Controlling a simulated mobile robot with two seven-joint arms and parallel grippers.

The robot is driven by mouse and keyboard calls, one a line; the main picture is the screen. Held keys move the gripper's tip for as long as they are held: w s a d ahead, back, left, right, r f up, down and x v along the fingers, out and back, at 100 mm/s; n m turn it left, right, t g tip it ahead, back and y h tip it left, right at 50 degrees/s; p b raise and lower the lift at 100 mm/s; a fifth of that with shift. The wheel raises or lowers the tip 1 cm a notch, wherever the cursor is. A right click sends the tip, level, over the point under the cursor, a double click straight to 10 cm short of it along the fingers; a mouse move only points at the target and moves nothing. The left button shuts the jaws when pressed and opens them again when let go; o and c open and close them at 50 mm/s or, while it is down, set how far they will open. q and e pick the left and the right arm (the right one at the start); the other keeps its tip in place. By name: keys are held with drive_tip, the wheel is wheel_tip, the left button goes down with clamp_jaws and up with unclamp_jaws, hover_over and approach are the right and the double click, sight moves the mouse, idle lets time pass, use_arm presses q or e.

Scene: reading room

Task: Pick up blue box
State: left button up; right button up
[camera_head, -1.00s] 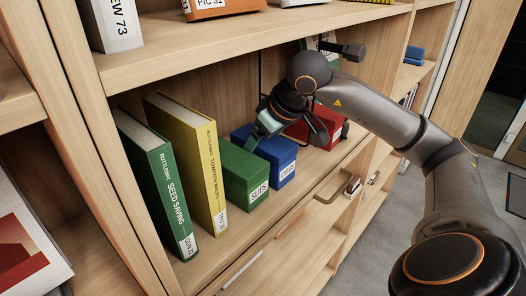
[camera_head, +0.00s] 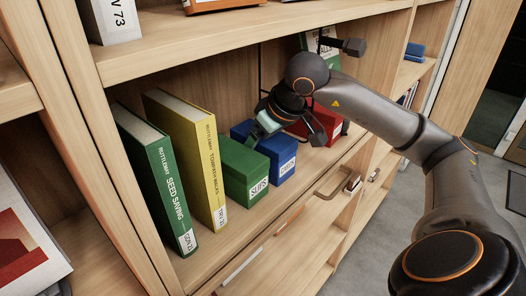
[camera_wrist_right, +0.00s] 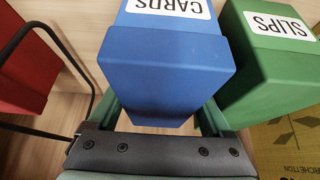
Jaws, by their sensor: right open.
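The blue box (camera_head: 284,166), with a white label, stands on the shelf between a green box and a red box. In the right wrist view the blue box (camera_wrist_right: 165,65), labelled CARDS, fills the middle. My right gripper (camera_head: 268,126) is open over the back of the blue box. In the wrist view its two fingers reach down on either side of the box's near end. I cannot tell whether either finger touches it. My left gripper is not in view.
The green box (camera_head: 243,173) labelled SLIPS stands close beside the blue box. The red box (camera_head: 327,119) is on the other side, near a black wire stand (camera_wrist_right: 45,132). Yellow (camera_head: 196,150) and green (camera_head: 157,180) books stand left. A shelf board (camera_head: 230,45) runs above.

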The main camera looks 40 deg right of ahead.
clamp_jaws()
idle(0.6)
drive_tip(key=shift+r, duration=0.15)
